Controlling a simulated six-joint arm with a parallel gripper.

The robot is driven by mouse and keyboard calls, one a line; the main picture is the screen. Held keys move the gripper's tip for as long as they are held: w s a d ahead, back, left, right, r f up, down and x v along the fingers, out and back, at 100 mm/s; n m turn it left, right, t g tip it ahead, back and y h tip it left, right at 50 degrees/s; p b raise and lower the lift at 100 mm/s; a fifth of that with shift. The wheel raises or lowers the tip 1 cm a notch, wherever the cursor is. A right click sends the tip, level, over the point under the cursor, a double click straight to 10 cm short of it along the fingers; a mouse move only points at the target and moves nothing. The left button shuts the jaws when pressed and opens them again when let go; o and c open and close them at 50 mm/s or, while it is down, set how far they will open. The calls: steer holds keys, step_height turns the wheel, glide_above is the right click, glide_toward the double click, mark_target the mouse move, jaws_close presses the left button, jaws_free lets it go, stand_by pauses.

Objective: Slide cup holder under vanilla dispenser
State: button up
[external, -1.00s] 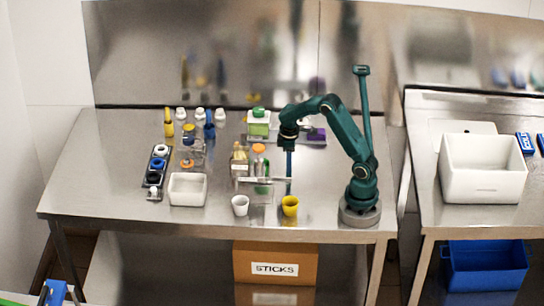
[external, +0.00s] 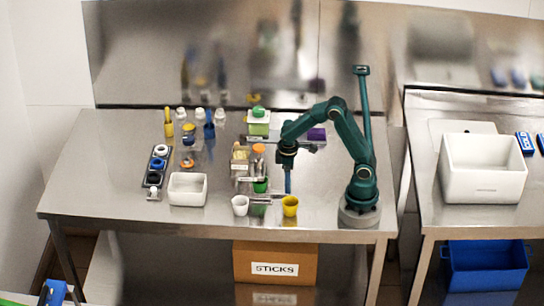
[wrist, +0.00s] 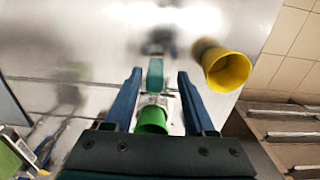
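The cup holder (external: 267,196) is a small metal piece with a bar reaching right, at the front middle of the table. A green cup (external: 261,185) is at it, and shows in the wrist view (wrist: 152,120) between my fingers. My gripper (external: 288,190) points down at the right end of the bar. A dispenser with orange and green parts (external: 258,150) stands behind the cup. I cannot tell which dispenser is vanilla.
A yellow cup (external: 290,206) stands just in front of my gripper, and a white cup (external: 240,206) stands left of it. A white bin (external: 188,189) is further left, beside a rack (external: 157,166). A green-and-white container (external: 258,122) stands behind. The front left tabletop is clear.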

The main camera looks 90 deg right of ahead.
steer(key=shift+d, duration=0.1)
steer(key=shift+r, duration=2.55)
steer(key=s+a+r+t, duration=0.4)
steer(key=s+r+t, duration=0.1)
steer(key=s, duration=0.4)
steer(key=shift+r+t, duration=0.3)
steer(key=shift+r, duration=0.55)
